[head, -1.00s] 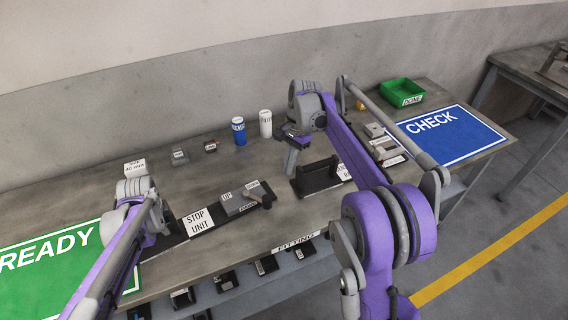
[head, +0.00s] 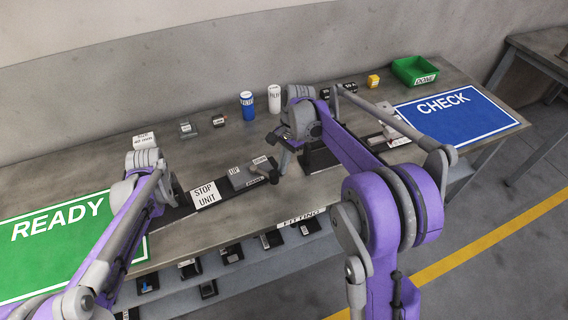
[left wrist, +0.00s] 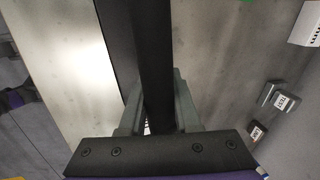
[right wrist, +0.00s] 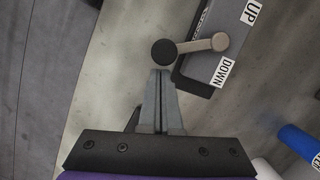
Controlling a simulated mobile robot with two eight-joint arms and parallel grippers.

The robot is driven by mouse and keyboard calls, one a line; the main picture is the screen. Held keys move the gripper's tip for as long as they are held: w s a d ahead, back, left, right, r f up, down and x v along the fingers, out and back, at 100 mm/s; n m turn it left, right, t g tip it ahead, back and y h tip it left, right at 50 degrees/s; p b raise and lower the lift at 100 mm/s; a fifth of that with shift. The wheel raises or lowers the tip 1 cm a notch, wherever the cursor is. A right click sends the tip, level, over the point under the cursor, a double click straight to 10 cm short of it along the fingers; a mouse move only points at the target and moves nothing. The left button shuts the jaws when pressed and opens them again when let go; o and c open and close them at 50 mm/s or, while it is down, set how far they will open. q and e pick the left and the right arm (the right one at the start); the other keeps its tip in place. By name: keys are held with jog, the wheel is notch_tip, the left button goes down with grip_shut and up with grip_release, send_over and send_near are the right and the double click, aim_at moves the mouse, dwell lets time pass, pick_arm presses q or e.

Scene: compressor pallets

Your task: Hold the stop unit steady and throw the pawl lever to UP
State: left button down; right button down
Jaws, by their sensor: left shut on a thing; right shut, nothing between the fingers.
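The stop unit (head: 205,193) lies on the bench, a long dark bar with a white label and a grey housing (head: 242,179) at its right end. UP (right wrist: 252,12) and DOWN (right wrist: 222,70) labels mark the housing.
A blue can (head: 247,105) and a white can (head: 274,98) stand behind the unit. A green READY mat (head: 70,245) lies left, a blue CHECK mat (head: 455,125) right. A green DONE bin (head: 414,71) stands at the back right. A dark fixture (head: 318,158) stands behind my right arm.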

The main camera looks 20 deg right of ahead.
pick_arm(q)
jog(key=shift+f, duration=0.1)
pick_arm(e)
jog(key=shift+s, duration=0.1)
jog(key=shift+s+a+m, duration=0.15)
jog(key=shift+m, duration=0.25)
